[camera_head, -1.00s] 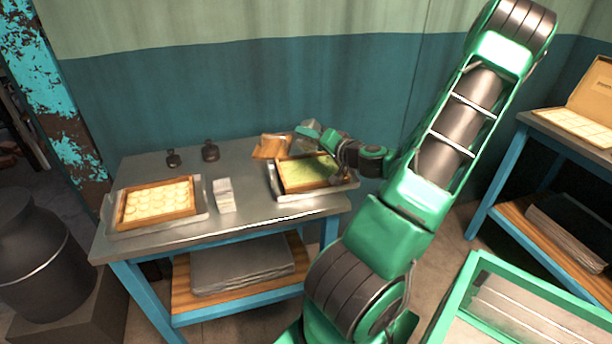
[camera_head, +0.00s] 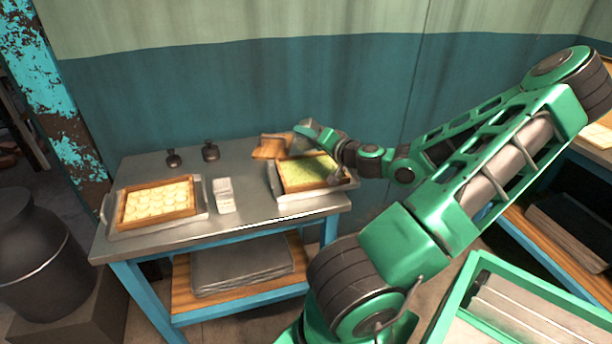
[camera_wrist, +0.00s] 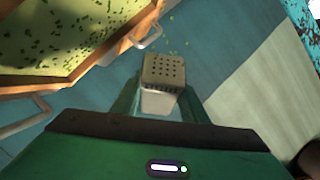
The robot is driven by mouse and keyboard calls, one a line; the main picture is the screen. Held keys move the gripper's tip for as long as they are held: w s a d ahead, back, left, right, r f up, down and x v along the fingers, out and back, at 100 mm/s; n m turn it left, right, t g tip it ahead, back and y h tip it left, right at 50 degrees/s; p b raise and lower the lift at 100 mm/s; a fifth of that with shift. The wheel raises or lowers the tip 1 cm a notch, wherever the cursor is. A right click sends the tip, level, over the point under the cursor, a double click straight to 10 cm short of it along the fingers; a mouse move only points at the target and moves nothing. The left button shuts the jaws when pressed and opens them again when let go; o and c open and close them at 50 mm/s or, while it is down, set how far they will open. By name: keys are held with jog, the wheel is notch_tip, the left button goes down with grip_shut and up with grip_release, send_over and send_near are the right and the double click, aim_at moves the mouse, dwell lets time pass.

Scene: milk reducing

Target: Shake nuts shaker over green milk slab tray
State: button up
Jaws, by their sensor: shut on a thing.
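The nuts shaker (camera_wrist: 163,72), a small pale block with a perforated dark-holed top, is held between the fingers of my gripper (camera_wrist: 160,95) in the wrist view. Its holed end points away from the wrist. The green milk slab (camera_head: 308,172) lies in a wooden frame in a metal tray (camera_head: 290,197) at the table's right end. In the wrist view the slab (camera_wrist: 45,35) is at upper left, with dark bits on it. Small green specks show near the shaker's holed end. In the head view my gripper (camera_head: 312,132) is over the tray's back side; the shaker is hard to make out there.
A second tray (camera_head: 112,224) with pale round pieces stands at the table's left. A white container (camera_head: 224,195) stands between the trays. Two dark small objects (camera_head: 210,151) (camera_head: 173,158) and a brown wooden item (camera_head: 270,147) are at the back.

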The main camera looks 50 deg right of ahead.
jog(key=shift+r, duration=0.3)
jog(key=shift+f, duration=1.5)
jog(key=shift+s+d+r, duration=0.15)
jog(key=shift+d+r, duration=0.05)
jog(key=shift+r, duration=0.55)
jog(key=shift+s+d+r, duration=0.1)
jog(key=shift+d+r, duration=0.05)
jog(key=shift+r, duration=0.55)
jog(key=shift+s+d+f, duration=0.1)
jog(key=shift+d+f, duration=0.1)
jog(key=shift+f, duration=0.55)
jog(key=shift+s+d+f, duration=0.1)
jog(key=shift+d+f, duration=0.05)
jog(key=shift+f, duration=0.6)
